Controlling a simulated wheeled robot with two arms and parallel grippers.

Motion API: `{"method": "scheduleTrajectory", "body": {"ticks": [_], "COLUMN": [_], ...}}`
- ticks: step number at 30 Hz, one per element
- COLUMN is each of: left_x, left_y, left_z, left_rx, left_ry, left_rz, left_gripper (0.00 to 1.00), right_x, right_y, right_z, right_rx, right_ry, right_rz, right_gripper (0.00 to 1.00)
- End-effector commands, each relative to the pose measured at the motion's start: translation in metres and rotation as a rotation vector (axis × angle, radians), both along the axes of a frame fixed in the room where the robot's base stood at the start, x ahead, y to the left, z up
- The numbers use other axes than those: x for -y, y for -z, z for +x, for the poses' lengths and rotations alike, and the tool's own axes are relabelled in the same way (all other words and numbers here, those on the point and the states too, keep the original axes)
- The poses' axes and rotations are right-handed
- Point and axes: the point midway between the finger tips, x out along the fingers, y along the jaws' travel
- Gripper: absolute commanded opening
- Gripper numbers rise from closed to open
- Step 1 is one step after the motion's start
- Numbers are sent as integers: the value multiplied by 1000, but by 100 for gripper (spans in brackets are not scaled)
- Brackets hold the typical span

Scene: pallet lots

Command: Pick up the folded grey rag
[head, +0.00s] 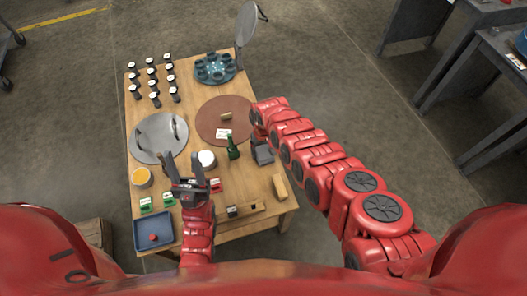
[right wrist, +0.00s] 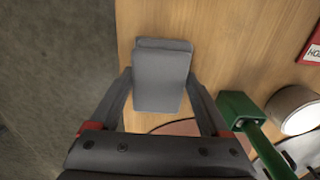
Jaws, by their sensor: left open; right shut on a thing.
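The folded grey rag (right wrist: 160,78) is a flat grey block with a fold along its far edge. In the right wrist view it sits between the two dark fingers of my right gripper (right wrist: 160,92), which is shut on it. In the head view the rag (head: 264,155) shows as a dark grey shape near the table's right edge, below the end of my right arm. I cannot tell whether it touches the tabletop. My left gripper (head: 184,166) is open and empty over the left-middle of the table, with its fingers apart.
A brown round mat (head: 211,131), a round metal lid (head: 146,152), a white-topped tub (head: 207,159) and a blue tray (head: 153,244) are on the wooden table (head: 239,184). A wooden block (head: 280,187) lies near the right edge.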

Motion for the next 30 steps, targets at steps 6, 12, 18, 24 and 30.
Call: {"method": "scheduleTrajectory", "body": {"ticks": [6, 12, 18, 24, 30], "left_x": [0, 0, 0, 0, 0], "left_y": [-15, -44, -61, -64, -65], "left_z": [0, 0, 0, 0, 0], "left_rx": [0, 0, 0, 0, 0], "left_ry": [0, 0, 0, 0, 0], "left_rz": [0, 0, 0, 0, 0], "left_gripper": [50, 50, 50, 50, 50], "right_x": [1, -7, -26, -46, -62], "right_y": [-17, -42, -42, -43, -46], "right_z": [1, -12, -48, -83, -115], "right_rx": [1, -1, -2, -2, 0], "right_ry": [2, -2, 0, -1, -2], "right_rz": [0, 3, 4, 3, 1], "right_gripper": [26, 26, 26, 26, 26]}}
